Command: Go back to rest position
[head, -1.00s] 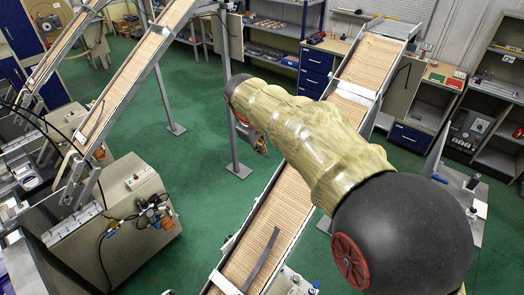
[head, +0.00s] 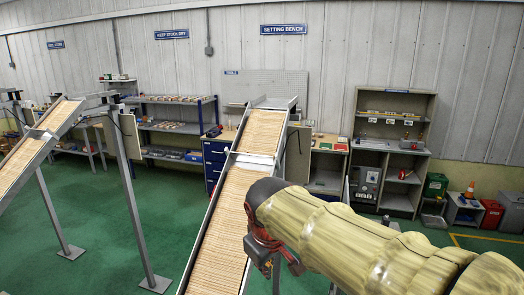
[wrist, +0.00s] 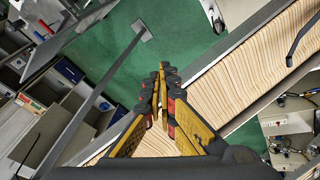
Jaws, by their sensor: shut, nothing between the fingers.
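My gripper (wrist: 161,88) shows in the wrist view with its yellow and black fingers together at the tips and nothing between them. In the head view my arm, in a yellowish cover, reaches in from the lower right across the right side of the same conveyor (head: 222,225). The fingers cannot be made out clearly there.
A second conveyor (head: 35,140) on grey legs (head: 131,195) stands at the left. Shelves (head: 180,128), blue drawers (head: 214,162) and a cabinet (head: 392,130) line the back wall. Green floor (head: 105,215) is open between the conveyors.

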